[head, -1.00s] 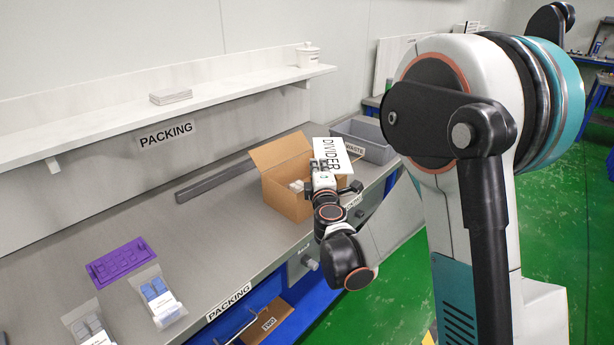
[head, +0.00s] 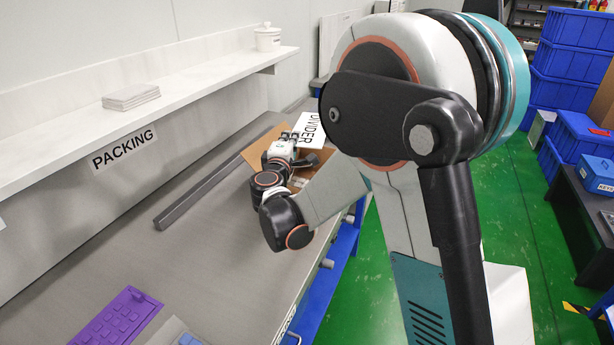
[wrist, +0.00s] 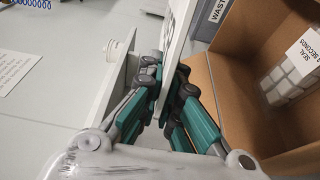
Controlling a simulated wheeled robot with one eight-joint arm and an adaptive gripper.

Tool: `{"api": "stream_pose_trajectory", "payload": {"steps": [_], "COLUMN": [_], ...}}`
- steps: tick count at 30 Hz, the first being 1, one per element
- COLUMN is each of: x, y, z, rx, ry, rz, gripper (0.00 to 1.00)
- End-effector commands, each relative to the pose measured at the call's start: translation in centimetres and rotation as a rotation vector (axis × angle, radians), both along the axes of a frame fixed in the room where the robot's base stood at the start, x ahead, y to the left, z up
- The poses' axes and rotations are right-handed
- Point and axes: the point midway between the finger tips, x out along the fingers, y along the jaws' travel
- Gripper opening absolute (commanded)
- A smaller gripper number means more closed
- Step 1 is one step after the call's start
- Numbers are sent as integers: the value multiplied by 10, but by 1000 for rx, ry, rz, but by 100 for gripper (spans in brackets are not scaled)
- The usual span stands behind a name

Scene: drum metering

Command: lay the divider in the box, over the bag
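The divider (head: 309,130) is a white board lettered DIVIDER. My gripper (wrist: 168,88) is shut on the divider, which stands on edge between the fingers in the wrist view (wrist: 176,45). In the head view my gripper (head: 286,140) is over the left part of the open cardboard box (head: 262,152). In the wrist view the box (wrist: 235,100) is to the right of the fingers, and the divider is apart from its floor. A bag (wrist: 292,75) of white blocks with a printed label lies in the box. My arm hides much of the box in the head view.
A grey WASTE bin (wrist: 208,18) is beside the box. A long grey bar (head: 205,185) lies along the bench. A purple tray (head: 118,320) is at the near end. A shelf (head: 190,75) with a white tub (head: 267,38) runs along the wall.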

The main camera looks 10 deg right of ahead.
Motion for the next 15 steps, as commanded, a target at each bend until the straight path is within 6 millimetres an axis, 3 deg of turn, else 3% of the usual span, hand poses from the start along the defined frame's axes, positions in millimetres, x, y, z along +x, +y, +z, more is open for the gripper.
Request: {"api": "stream_pose_trajectory", "payload": {"steps": [15], "x": [0], "y": [0], "z": [-53], "rx": [0], "ry": [0], "rz": [1], "gripper": [0]}}
